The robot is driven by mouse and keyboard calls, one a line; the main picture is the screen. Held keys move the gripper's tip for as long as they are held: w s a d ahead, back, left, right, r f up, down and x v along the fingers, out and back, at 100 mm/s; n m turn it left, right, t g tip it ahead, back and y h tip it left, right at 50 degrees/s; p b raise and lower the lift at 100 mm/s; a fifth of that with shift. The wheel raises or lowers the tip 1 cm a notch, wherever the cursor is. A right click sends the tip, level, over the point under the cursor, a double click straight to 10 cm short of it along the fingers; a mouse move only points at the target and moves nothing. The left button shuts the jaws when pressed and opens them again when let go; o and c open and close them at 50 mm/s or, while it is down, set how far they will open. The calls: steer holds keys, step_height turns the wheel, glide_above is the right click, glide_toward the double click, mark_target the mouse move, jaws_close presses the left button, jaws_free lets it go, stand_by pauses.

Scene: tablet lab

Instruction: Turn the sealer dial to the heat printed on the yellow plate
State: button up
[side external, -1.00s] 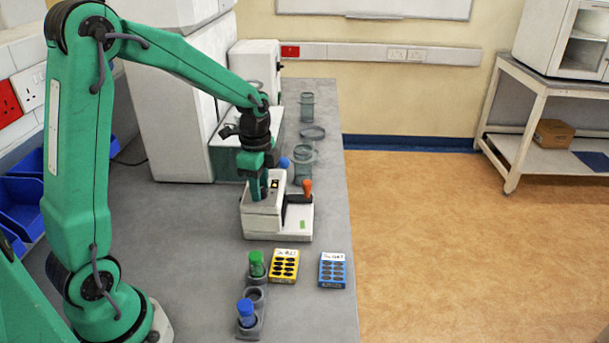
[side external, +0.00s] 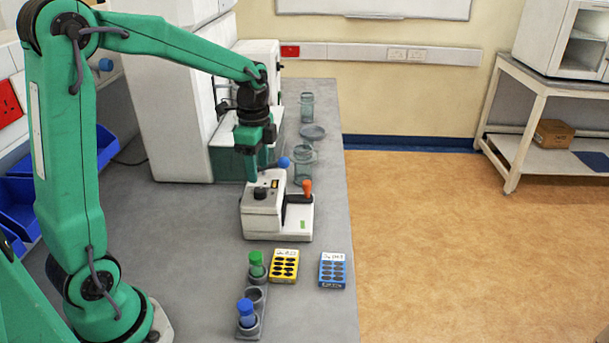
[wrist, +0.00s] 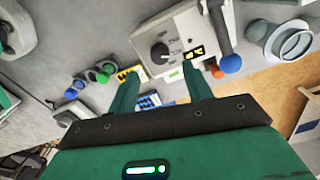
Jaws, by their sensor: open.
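The white sealer (side external: 262,222) stands on the grey bench. Its dark round dial (side external: 261,193) is uncovered on top and also shows in the wrist view (wrist: 160,52), with a pale pointer mark. A small lit display (wrist: 195,52) is beside it, too small to read surely. My gripper (side external: 257,174) is open and empty, above and behind the dial, apart from it. The wrist view shows its two green fingers spread wide. The yellow plate (side external: 285,265) lies in front of the sealer; its white label is illegible. The blue plate (side external: 333,270) lies to its right.
The sealer has an orange-tipped handle (side external: 307,187). A blue ball knob (side external: 284,162) is close to my gripper. Glass jars (side external: 306,107) stand behind. A grey rack (side external: 256,295) holds green-capped and blue-capped tubes at the front. The bench's right edge drops to the floor.

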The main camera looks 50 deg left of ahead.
steer(key=shift+r, duration=0.95)
steer(key=shift+r, duration=0.1)
steer(key=s+d+r+n+t, duration=0.2)
steer(key=s+d+n, duration=0.2)
steer(key=s, duration=0.4)
steer(key=s+d+r+n+t, duration=0.3)
steer(key=s+d+n, duration=0.1)
steer(key=s+n, duration=0.3)
steer(key=shift+s+d+t, duration=0.25)
steer(key=shift+s+t, duration=0.05)
steer(key=shift+s, duration=0.5)
steer(key=shift+r, duration=0.1)
steer(key=shift+c, duration=0.8)
steer(key=shift+w, duration=0.15)
